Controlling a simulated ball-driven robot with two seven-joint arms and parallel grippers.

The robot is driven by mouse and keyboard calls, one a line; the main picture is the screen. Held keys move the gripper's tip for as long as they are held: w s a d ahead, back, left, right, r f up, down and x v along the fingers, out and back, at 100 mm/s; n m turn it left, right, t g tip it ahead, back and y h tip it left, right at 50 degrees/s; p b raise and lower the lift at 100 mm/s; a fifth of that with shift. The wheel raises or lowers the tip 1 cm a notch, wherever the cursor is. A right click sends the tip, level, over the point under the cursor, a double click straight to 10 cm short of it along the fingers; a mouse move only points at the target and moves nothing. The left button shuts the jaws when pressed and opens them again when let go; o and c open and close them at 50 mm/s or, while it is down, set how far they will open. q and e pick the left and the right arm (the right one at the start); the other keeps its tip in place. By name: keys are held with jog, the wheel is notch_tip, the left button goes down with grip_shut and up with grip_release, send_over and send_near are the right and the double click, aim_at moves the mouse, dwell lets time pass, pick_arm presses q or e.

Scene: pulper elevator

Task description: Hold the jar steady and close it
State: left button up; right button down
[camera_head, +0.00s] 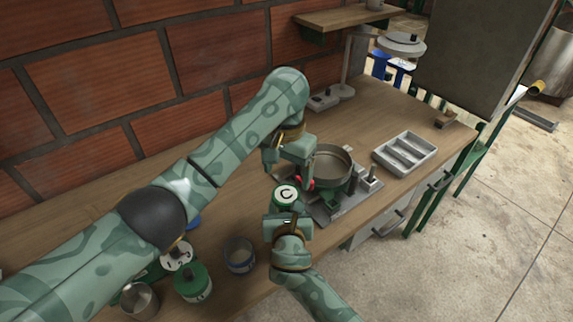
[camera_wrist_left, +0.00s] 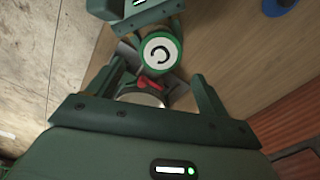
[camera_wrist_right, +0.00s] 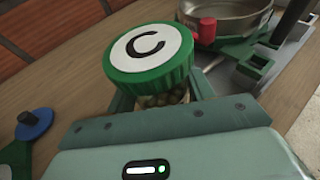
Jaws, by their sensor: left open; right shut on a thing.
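My right gripper (camera_head: 286,218) is shut around the jar's body below the lid. The lid also shows in the head view (camera_head: 286,194) and the left wrist view (camera_wrist_left: 160,52). My left gripper (camera_head: 304,176) is open and empty, beside and above the lid, apart from it. Most of the jar's body is hidden.
A round metal pan (camera_head: 333,165) on a green stand is close behind the jar. A grey compartment tray (camera_head: 405,152) lies to the right. A green-lidded jar (camera_head: 193,284), a blue-banded cup (camera_head: 240,255) and a metal cup (camera_head: 138,300) stand at the near left of the wooden bench (camera_head: 385,115).

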aim_at(287, 194)
pick_arm(q)
notch_tip(287, 194, down, 7)
jog(key=shift+r, duration=0.2)
jog(key=c, duration=1)
jog(key=m, duration=0.3)
jog(key=o, duration=1.1)
jog(key=shift+r, duration=2.25)
